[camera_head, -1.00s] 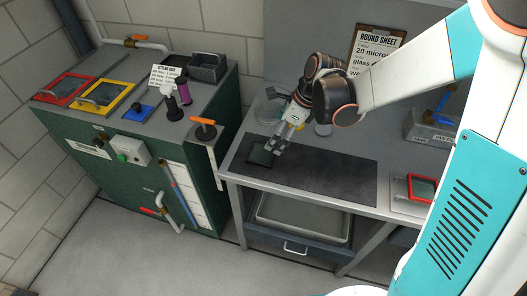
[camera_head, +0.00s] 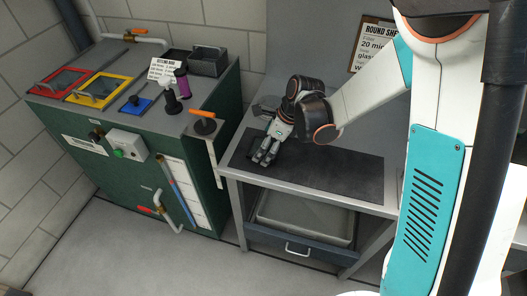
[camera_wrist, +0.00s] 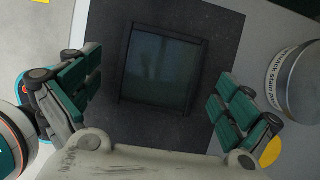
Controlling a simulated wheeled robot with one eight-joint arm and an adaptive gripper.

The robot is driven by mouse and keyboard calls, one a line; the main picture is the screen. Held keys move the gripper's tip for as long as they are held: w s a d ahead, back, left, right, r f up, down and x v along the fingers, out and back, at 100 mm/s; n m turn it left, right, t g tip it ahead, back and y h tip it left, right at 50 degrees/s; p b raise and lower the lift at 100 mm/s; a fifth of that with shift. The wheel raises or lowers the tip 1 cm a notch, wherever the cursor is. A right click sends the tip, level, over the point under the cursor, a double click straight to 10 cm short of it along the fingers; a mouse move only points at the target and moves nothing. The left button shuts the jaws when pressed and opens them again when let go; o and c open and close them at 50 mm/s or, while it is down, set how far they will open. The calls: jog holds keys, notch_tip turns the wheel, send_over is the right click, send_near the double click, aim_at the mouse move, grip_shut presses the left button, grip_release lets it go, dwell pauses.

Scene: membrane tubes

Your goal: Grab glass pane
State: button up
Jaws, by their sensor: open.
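The glass pane (camera_wrist: 160,70) is a dark, nearly square sheet with a dark bar along each side. It lies on the black mat (camera_wrist: 215,35) in the wrist view. My gripper (camera_wrist: 163,95) is open, with green-padded fingers to the left and right of the pane and apart from it. In the head view my gripper (camera_head: 265,158) points down over the left part of the mat and hides most or all of the pane. Its exact height above the pane is hard to tell.
A round metal tin (camera_wrist: 300,80) stands right of the mat in the wrist view. The green cabinet (camera_head: 110,170) with red, yellow and blue framed hatches is left of the bench. An orange-handled lever (camera_head: 204,116) stands near the bench's left edge. The mat's right part is clear.

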jog(key=c, duration=1.3)
